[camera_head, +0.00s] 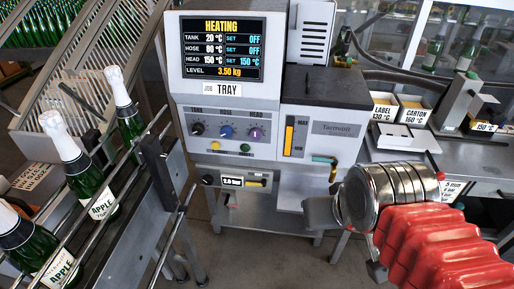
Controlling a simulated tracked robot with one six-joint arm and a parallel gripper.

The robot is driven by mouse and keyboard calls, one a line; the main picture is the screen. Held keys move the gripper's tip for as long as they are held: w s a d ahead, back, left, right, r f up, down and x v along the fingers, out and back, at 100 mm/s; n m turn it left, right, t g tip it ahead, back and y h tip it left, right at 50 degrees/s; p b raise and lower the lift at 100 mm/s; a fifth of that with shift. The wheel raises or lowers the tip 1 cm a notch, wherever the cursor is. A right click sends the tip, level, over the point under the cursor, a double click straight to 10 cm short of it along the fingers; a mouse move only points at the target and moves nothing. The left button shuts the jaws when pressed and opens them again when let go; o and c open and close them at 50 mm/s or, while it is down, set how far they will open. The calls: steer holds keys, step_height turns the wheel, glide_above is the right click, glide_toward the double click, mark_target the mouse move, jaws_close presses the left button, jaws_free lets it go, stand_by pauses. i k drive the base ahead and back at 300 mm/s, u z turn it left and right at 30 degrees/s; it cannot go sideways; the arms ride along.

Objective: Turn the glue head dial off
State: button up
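The glue machine (185,85) stands in the middle, with a display (221,49) headed HEATING. The display reads tank 20 °C set OFF, hose 80 °C set OFF, head 150 °C set 150 °C, level 3.50 kg. Below it are three dials: a black tank dial (198,128), a blue hose dial (226,132) and a purple head dial (256,134). My arm comes in from the lower right with a red sleeve and metal rings. My gripper (320,213) is a grey shape at its end, below and right of the dials, apart from them. Its fingers are not clear.
Green bottles with white tops, such as one labelled APPLE (86,180), stand along a rail (165,205) at left. A grey lidded tank (325,88) and a yellow-handled hose fitting (325,160) are right of the dials. A steel bench (480,155) stands at right.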

mark_target(255, 134)
steer(key=k, duration=0.7)
steer(key=u, duration=1.4)
steer(key=i, duration=1.1)
steer(key=z, duration=0.65)
